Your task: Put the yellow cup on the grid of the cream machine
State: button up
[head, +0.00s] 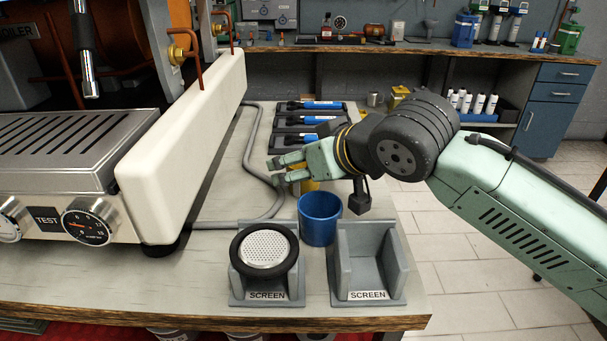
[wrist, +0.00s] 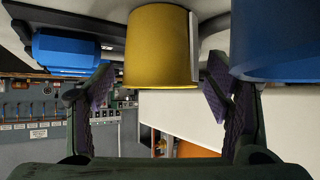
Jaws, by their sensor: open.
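The yellow cup (head: 308,186) stands on the counter in the head view, partly hidden behind my gripper (head: 277,171). In the wrist view, which looks upside down, the yellow cup (wrist: 160,45) shows large, ahead of and between the spread fingers of my gripper (wrist: 158,88). The gripper is open and holds nothing; I cannot tell whether a finger touches the cup. The cream machine (head: 190,150) stands at the left in the head view, with a slotted metal grid (head: 70,147) on its front. The grid's visible part is bare.
A blue cup (head: 319,220) stands close in front of the yellow one, near the right finger in the wrist view (wrist: 275,40). Two grey screen holders (head: 368,265) stand at the front, the left bearing a round screen (head: 265,250). A grey hose (head: 247,150) and blue-handled tools (head: 315,105) lie behind.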

jog(key=shift+c, duration=0.6)
jog(key=c, duration=1.3)
